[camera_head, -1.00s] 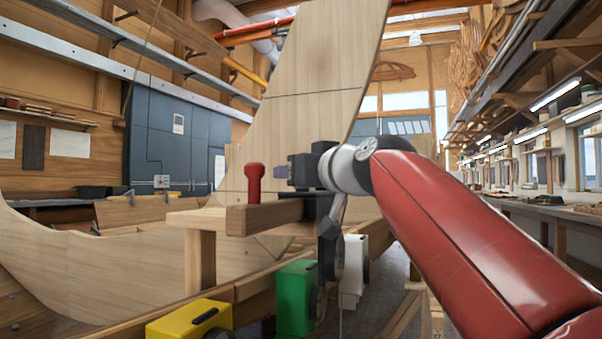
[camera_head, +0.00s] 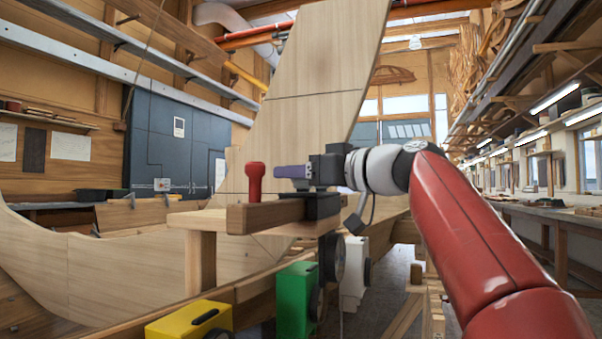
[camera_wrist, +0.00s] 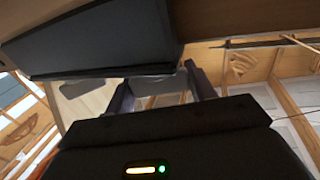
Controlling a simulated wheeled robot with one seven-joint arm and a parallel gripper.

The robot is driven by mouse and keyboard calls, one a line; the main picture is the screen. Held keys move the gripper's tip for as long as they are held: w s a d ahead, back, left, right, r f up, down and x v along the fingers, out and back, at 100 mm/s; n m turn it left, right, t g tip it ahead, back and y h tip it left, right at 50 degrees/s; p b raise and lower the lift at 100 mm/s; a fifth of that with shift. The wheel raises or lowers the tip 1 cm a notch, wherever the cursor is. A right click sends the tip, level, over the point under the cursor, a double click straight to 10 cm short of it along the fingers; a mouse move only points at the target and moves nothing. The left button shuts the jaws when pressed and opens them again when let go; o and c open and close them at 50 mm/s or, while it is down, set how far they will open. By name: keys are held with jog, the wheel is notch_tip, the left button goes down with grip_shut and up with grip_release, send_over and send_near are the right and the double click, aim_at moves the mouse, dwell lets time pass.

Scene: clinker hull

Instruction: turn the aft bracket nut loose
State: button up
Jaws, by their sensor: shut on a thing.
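My gripper (camera_head: 279,172) is at the upright plank, above the end of the wooden beam. Its purple fingers point left, just to the right of the red knob (camera_head: 255,182) and apart from it in the picture. The fingers also show in the wrist view (camera_wrist: 160,80), some way apart. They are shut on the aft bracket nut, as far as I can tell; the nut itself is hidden. A dark block (camera_wrist: 100,45) fills the upper left of the wrist view, close to the fingers. A black block (camera_head: 322,206) sits on the beam's end below the gripper.
The tall upright plank (camera_head: 310,70) stands behind the gripper. The wooden beam (camera_head: 265,216) runs below it. Yellow (camera_head: 190,322), green (camera_head: 293,300) and white (camera_head: 354,270) boxes stand lower down. A workbench (camera_head: 560,215) lines the right wall, with open floor between.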

jog(key=n+g+y+p, duration=0.2)
jog(key=n+g, duration=0.1)
jog(key=g, duration=0.1)
jog(key=shift+r, duration=0.15)
jog(key=shift+n+g+y+p, duration=0.5)
jog(key=shift+n+g+p, duration=0.35)
jog(key=shift+g, duration=0.45)
jog(key=shift+s+g, duration=0.1)
jog(key=shift+g, duration=0.2)
jog(key=o, duration=1)
jog(key=d, duration=0.2)
jog(key=s+d, duration=0.1)
jog(key=d, duration=0.4)
jog(key=shift+s+d, duration=0.25)
